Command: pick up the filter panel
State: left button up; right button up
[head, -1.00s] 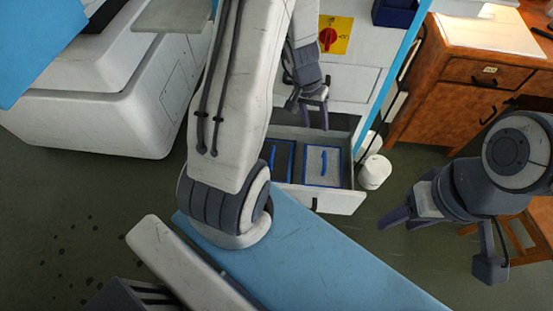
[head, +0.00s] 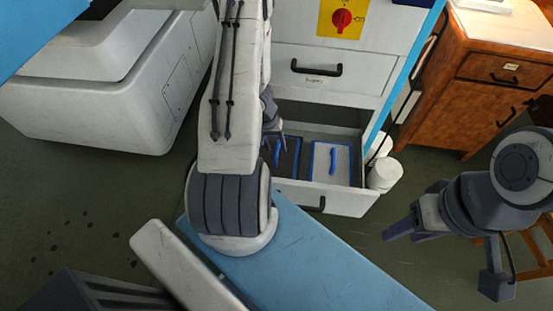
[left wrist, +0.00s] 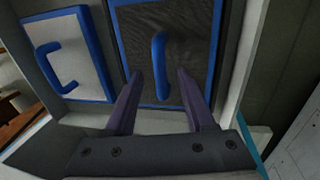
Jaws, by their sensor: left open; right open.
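Two blue-framed filter panels lie in an open drawer (head: 340,202). One has a dark mesh face (head: 289,165) and the other a light grey face (head: 342,160); each has a blue handle. My left gripper (head: 274,135) is at the dark panel, partly hidden behind my left arm. In the left wrist view its open fingers (left wrist: 160,74) point at the dark panel (left wrist: 195,40), with its blue handle (left wrist: 159,60) appearing between them. Contact cannot be told. The light panel (left wrist: 88,75) is at left there. My right gripper (head: 390,234) is open and empty, right of the drawer.
A closed drawer (head: 300,77) with a black handle sits above the open one. White cylinders (head: 384,175) stand just right of the open drawer. A wooden cabinet (head: 460,95) is further right. A blue surface (head: 320,265) spans the foreground.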

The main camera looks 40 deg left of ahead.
pick_arm(q)
jog(key=f, duration=0.3)
jog(key=shift+w+d+b, duration=0.15)
jog(key=shift+d+b, duration=0.05)
jog(key=shift+b, duration=0.2)
jog(key=shift+r, duration=0.1)
grip_shut()
dwell(0.9)
